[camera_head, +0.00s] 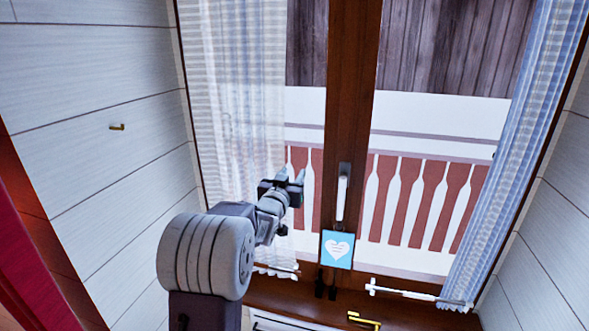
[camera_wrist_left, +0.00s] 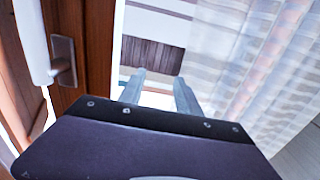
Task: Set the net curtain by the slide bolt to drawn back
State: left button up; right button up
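A sheer net curtain (camera_head: 235,100) hangs spread over much of the left window pane; it also shows at the right of the left wrist view (camera_wrist_left: 275,70). A second net curtain (camera_head: 515,150) is gathered in folds at the right side of the window. My left gripper (camera_head: 287,184) is near the inner edge of the left curtain. Its two fingers (camera_wrist_left: 160,92) stand apart with nothing visible between them. I cannot tell whether they touch the curtain. Small dark fittings (camera_head: 325,285) sit low on the middle post; I cannot tell whether one is the slide bolt. My right gripper is out of view.
A window handle (camera_head: 342,192) is on the brown middle post, with a blue heart card (camera_head: 337,249) below. A white rod (camera_head: 415,294) and a brass piece (camera_head: 365,320) are low by the sill. A small brass hook (camera_head: 117,127) is on the left wall.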

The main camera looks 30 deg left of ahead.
pick_arm(q)
jog(key=shift+w+a+f, duration=0.1)
jog(key=shift+w+a, duration=0.7)
jog(key=shift+w, duration=0.2)
jog(key=shift+d, duration=0.3)
jog(key=c, duration=0.8)
grip_shut()
